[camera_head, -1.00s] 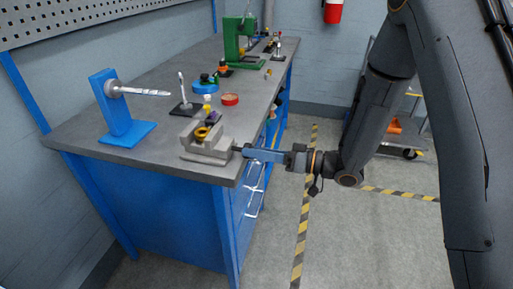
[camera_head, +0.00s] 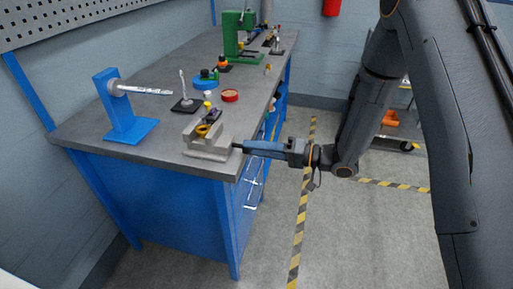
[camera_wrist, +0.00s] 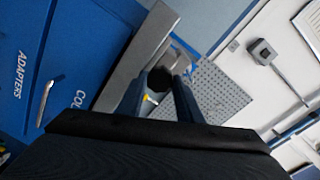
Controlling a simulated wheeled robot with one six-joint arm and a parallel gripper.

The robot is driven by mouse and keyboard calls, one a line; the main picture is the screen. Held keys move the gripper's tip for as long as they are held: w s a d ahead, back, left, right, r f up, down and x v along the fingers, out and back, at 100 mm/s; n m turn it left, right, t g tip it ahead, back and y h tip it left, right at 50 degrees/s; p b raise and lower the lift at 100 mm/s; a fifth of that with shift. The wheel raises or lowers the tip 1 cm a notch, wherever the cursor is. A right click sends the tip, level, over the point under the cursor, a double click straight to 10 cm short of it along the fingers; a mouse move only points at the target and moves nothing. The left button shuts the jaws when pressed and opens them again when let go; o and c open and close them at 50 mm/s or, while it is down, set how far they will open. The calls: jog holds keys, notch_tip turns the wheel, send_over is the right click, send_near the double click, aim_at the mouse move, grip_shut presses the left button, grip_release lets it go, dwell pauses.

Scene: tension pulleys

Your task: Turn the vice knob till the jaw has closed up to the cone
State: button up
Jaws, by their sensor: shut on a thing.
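The grey vice (camera_head: 212,150) sits on the near right corner of the bench. A small yellow ring-shaped part (camera_head: 202,131), perhaps the cone or its collar, is between its jaws; any gap to the moving jaw is too small to tell. The vice knob (camera_head: 237,147) is on the vice's right side, at the bench edge. My gripper (camera_head: 245,147) reaches it from the right and is shut on it. In the wrist view, the dark round knob (camera_wrist: 160,79) lies between my two fingertips (camera_wrist: 160,88). The cone is not clearly seen there.
A blue stand with a spindle (camera_head: 125,105) is left of the vice. Behind it are a small upright tool (camera_head: 184,95), a blue round container (camera_head: 205,82), a red dish (camera_head: 230,95) and a green press (camera_head: 235,38). The floor right of the bench (camera_head: 270,225) is clear.

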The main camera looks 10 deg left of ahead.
dwell(0.3)
jog(key=o, duration=1)
jog(key=shift+o, duration=0.2)
jog(key=d+b, duration=0.2)
jog(key=d, duration=0.5)
jog(key=shift+s+d+r, duration=0.25)
jog(key=shift+s+d, duration=0.15)
